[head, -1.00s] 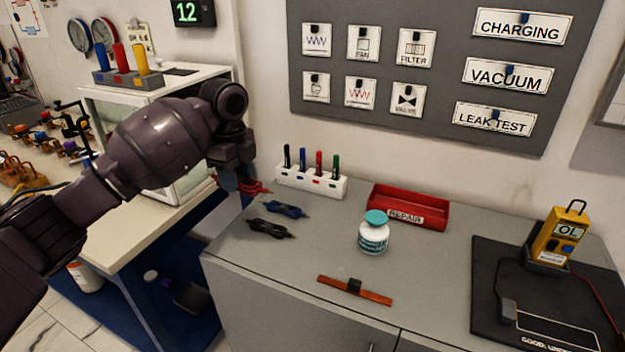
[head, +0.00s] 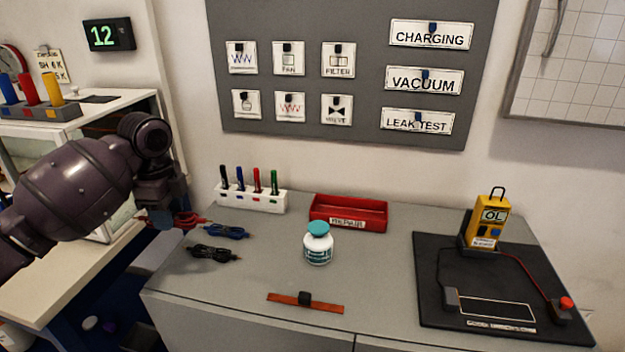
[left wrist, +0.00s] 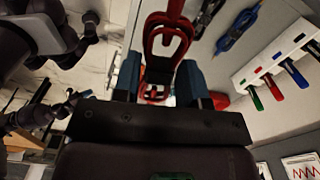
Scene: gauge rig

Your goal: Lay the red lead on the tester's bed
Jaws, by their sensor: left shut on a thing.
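My left gripper (head: 160,218) is at the left end of the grey bench top. It is shut on the red lead (head: 190,219), a looped red cable, which also shows between the blue-grey fingers in the left wrist view (left wrist: 166,38). The gripper hides part of the lead in the head view. The yellow tester (head: 487,222) reads OL and stands at the back of a black mat (head: 440,262) on the right. An outlined flat bed (head: 497,310) lies at the mat's front, with a thin red wire beside it. My right gripper is not in view.
A blue lead (head: 226,232) and a black lead (head: 213,254) lie near my gripper. A pen rack (head: 250,201), red repair tray (head: 350,213), white jar (head: 318,246) and orange-brown strip (head: 285,299) stand or lie between it and the mat.

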